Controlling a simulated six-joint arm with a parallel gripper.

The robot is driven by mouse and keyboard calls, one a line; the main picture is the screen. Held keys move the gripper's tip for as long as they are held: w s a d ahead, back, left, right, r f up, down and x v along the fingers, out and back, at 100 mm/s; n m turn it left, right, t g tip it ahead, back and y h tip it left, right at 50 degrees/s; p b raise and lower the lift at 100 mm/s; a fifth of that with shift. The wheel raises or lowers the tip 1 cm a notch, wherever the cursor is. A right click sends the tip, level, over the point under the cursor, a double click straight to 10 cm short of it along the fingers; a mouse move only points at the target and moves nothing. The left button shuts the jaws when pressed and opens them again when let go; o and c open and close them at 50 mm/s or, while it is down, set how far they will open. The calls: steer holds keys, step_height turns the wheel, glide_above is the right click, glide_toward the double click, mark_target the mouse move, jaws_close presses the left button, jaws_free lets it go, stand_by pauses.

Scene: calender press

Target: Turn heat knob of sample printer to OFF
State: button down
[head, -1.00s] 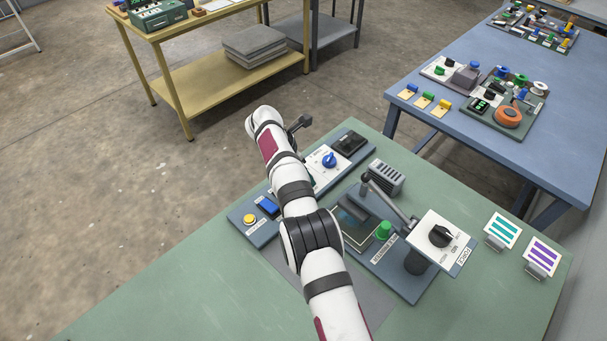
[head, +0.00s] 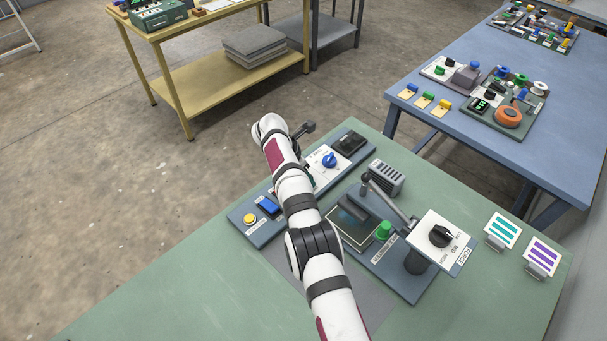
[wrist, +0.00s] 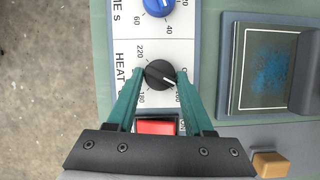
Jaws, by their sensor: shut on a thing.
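The black heat knob (wrist: 160,75) sits on the white panel (wrist: 125,40) of the sample printer, beside the HEAT label. Its white pointer line points to the lower right in the wrist view, and part of the dial marking is covered. My gripper (wrist: 160,77) has its two teal fingers on either side of the knob and is shut on it. In the head view the printer's panel (head: 316,156) shows partly behind my arm. The heat knob and my fingertips are hidden there.
A blue time knob (wrist: 158,4) sits just above the heat knob, and a red switch (wrist: 155,127) lies below it, between the fingers. A press with a dark plate (head: 350,228) and a green knob (head: 384,230) stands to the right.

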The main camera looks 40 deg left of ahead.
steer(key=shift+n, duration=0.3)
steer(key=shift+d+n+y, duration=0.1)
steer(key=shift+n+y, duration=0.45)
steer(key=shift+n, duration=0.7)
steer(key=shift+d+n+y, duration=0.1)
steer(key=shift+n+y, duration=0.45)
steer(key=shift+n, duration=0.7)
steer(key=shift+g, duration=0.3)
steer(key=shift+c, duration=1.6)
jaws_free()
steer(key=shift+r, duration=0.1)
steer(key=v, duration=1.5)
steer(key=shift+s+r, duration=0.2)
steer(key=shift+r, duration=0.05)
